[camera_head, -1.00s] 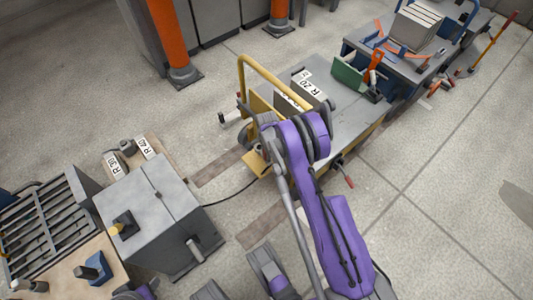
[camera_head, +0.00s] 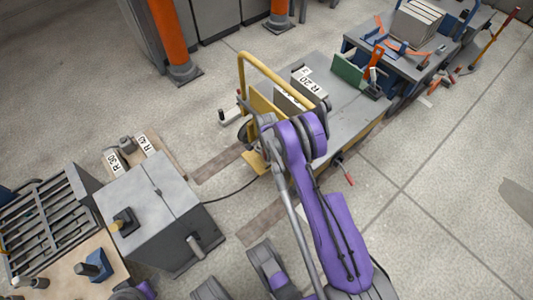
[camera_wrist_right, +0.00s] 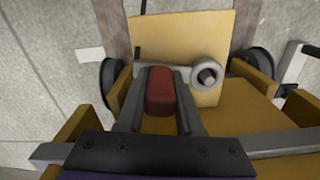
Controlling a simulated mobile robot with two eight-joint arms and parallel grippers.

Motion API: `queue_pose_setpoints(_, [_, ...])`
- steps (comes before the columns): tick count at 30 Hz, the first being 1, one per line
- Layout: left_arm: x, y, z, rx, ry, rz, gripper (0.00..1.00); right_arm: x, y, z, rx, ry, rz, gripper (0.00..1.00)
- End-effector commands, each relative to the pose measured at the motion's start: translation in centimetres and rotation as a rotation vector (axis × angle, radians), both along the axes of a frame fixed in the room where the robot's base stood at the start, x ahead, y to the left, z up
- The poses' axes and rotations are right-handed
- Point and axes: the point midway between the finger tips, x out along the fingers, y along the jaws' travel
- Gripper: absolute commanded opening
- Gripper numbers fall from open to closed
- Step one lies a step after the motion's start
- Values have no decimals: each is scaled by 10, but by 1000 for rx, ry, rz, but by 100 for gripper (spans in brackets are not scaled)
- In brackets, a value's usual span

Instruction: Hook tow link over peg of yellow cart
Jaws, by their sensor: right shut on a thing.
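The yellow cart (camera_head: 340,130) stands in the middle of the head view, with a yellow handle frame at its left end. In the right wrist view its yellow end plate (camera_wrist_right: 180,35) and wheels show. My right gripper (camera_wrist_right: 160,95) is shut on the red grip (camera_wrist_right: 160,90) of the grey tow link. The link's ring end (camera_wrist_right: 207,74) lies right of the fingers, in front of the plate. A pale round peg end (camera_wrist_right: 207,77) shows inside the ring; how far down the ring sits cannot be told. My wrist hides this spot in the head view.
A grey box cabinet (camera_head: 154,210) with a cable stands at left, beside a rack (camera_head: 45,220). An orange post (camera_head: 166,35) stands at the back. Floor at right is clear.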

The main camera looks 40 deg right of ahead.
Motion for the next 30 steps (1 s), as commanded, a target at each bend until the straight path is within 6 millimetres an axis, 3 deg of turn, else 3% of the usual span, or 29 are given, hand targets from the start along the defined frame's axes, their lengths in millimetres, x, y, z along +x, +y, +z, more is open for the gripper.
queue_pose_setpoints(16, [0, 0, 0, 0, 0, 0, 50, 0, 0, -13, 0, 0, 0, 0])
queue_pose_setpoints(17, [0, 0, 0, 0, 0, 0, 50, 0, 0, -13, 0, 0, 0, 40])
queue_pose_setpoints(21, [0, 0, 0, 0, 0, 0, 50, 0, 0, -13, 0, 0, 0, 65])
queue_pose_setpoints(22, [0, 0, 0, 0, 0, 0, 50, 0, 0, -13, 0, 0, 0, 70])
queue_pose_setpoints(30, [0, 0, 0, 0, 0, 0, 50, 0, 0, -13, 0, 0, 0, 70])
